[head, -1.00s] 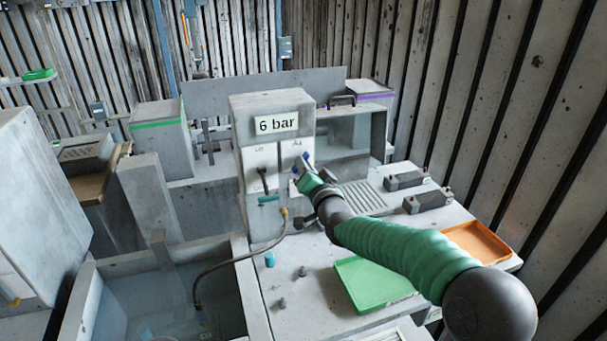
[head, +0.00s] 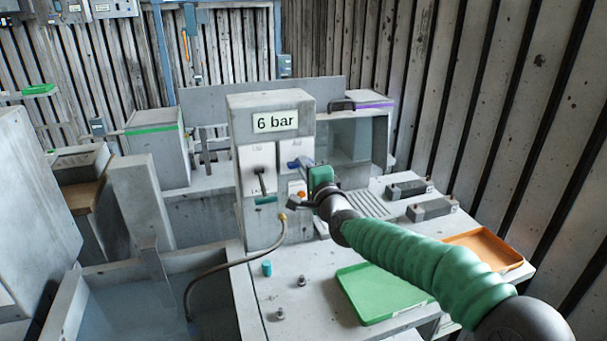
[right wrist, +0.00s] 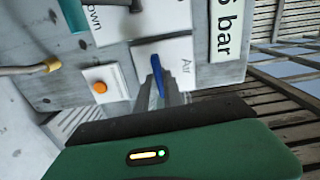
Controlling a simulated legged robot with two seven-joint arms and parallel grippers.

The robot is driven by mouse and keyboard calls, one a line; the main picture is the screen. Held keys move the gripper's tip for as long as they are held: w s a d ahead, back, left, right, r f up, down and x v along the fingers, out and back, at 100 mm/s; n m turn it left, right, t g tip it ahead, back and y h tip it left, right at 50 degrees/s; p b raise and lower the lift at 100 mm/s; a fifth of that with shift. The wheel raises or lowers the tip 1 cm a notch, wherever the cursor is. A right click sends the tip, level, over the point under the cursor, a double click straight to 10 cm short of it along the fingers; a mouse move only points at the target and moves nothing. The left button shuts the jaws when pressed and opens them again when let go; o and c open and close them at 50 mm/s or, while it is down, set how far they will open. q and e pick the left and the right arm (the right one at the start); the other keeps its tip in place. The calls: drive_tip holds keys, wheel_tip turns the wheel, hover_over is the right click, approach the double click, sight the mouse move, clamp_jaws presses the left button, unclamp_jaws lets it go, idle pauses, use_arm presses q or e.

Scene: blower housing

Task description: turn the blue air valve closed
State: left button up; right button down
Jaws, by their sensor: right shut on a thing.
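The blue air valve (head: 293,165) is a lever on a white plate at the right of the grey panel's front, under the "6 bar" sign (head: 275,122). In the head view it lies about level, its right end at my gripper. In the right wrist view the blue lever (right wrist: 157,75) stands out from the plate marked "Air". My right gripper (head: 308,165) is shut on the lever, with its green body to the right of it. The grey fingers (right wrist: 172,96) partly hide the lever's end in the right wrist view. My left gripper is not in view.
An orange button (right wrist: 99,87) is close beside the valve. A dark lever (head: 261,180) is on the plate to the left. A hose (head: 238,261) leaves the panel below.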

drive_tip(key=shift+f+m, duration=0.4)
drive_tip(key=shift+f, duration=0.1)
drive_tip(key=c, duration=1.5)
unclamp_jaws()
drive_tip(key=shift+d+r, duration=0.15)
drive_tip(key=shift+o, duration=0.2)
drive_tip(key=shift+d+r, duration=0.1)
drive_tip(key=v, duration=1.7)
drive_tip(key=shift+b, duration=0.35)
drive_tip(key=shift+w, duration=0.1)
